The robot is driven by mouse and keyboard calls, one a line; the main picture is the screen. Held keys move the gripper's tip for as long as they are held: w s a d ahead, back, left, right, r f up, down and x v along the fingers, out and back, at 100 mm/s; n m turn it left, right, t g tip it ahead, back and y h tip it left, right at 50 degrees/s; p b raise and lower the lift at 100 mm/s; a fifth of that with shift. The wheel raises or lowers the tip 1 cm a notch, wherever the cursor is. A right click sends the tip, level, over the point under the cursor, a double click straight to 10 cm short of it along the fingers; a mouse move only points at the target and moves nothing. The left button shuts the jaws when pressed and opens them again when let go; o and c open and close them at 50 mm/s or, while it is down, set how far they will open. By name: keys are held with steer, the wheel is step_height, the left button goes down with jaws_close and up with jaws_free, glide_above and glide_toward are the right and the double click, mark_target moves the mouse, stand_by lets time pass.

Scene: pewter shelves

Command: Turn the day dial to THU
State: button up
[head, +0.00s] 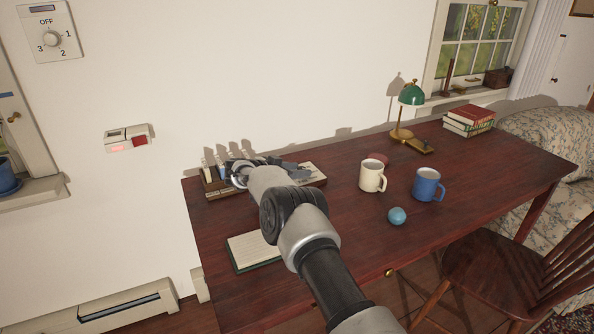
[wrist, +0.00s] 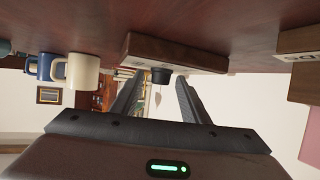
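The wrist view is upside down. In it, a dark round knob (wrist: 160,76) sticks out from a long wooden block (wrist: 190,56) on the red-brown desk; this looks like the day dial. I cannot read any day lettering or pointer on it. My gripper (wrist: 160,88) is open, its two grey fingers apart on either side of the knob, and I cannot tell whether they touch it. In the head view my gripper (head: 285,168) is at the back left of the desk and hides most of the block; a pale part shows at its right.
A wooden holder (head: 218,187) stands left of my gripper. A cream mug (head: 371,176), a blue mug (head: 428,185), a blue ball (head: 397,216) and a green lamp (head: 411,95) stand to the right. A notebook (head: 250,253) lies in front. A numbered wall dial (head: 52,38) is separate.

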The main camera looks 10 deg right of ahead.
steer(key=p+v, duration=0.3)
steer(key=v, duration=1.4)
steer(key=shift+s+p, duration=0.2)
steer(key=shift+p, duration=0.2)
steer(key=shift+a, duration=0.1)
